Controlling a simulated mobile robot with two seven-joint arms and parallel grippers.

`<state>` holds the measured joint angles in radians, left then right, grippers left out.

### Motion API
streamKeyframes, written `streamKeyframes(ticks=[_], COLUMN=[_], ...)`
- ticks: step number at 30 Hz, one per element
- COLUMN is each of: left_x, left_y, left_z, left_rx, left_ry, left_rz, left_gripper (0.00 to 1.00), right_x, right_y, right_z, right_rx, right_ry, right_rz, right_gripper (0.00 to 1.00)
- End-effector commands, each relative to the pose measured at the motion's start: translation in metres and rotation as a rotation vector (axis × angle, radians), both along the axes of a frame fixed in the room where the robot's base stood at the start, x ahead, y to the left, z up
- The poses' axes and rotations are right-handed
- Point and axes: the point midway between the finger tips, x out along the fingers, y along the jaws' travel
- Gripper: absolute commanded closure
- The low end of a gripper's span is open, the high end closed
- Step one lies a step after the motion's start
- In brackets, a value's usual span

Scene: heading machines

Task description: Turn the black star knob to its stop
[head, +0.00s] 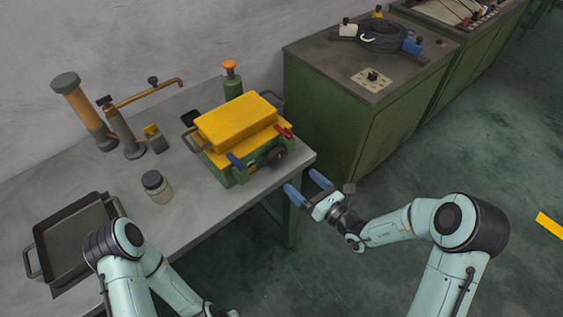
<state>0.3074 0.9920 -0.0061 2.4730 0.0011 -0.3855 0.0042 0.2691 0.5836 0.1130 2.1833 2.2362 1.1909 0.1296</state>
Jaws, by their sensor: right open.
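A dark round knob (275,157), which looks like the black star knob, sits on the front side of a green box with a yellow top (238,122). The box stands on the grey table near its right corner. The knob is small in the head view, so its lobes and turn angle cannot be read. My right gripper (304,185) is open and empty, with two blue fingers apart. It is just off the table's right edge, below and to the right of the knob, not touching it. My left arm is at the bottom left; its fingers are not visible.
A copper-piped stand (124,138) is at the back.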

Motion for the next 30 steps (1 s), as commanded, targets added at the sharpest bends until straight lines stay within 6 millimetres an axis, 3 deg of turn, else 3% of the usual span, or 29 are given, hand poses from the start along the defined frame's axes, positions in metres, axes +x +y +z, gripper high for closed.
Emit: streamKeyframes(ticks=[12, 18, 27, 28, 30], left_x=[0.010, 0.012, 0.012, 0.012, 0.012], left_y=[0.000, 0.000, 0.000, 0.000, 0.000], left_z=[0.018, 0.021, 0.021, 0.021, 0.021], left_rx=[-0.001, 0.000, 0.000, 0.000, 0.000], left_ry=[-0.011, -0.014, -0.013, -0.013, -0.013], left_rz=[0.000, -0.001, 0.000, 0.000, 0.000], left_gripper=[0.58, 0.58, 0.58, 0.58, 0.58], right_x=[0.066, 0.079, 0.080, 0.080, 0.080], right_y=[0.051, 0.060, 0.062, 0.062, 0.061], right_z=[0.002, 0.000, 0.000, 0.000, 0.000], right_rx=[-0.001, -0.002, -0.002, -0.002, -0.003], right_ry=[-0.002, 0.000, 0.000, 0.000, -0.001], right_rz=[0.003, 0.002, 0.002, 0.002, 0.002], right_gripper=[0.00, 0.00, 0.00, 0.06, 0.29])
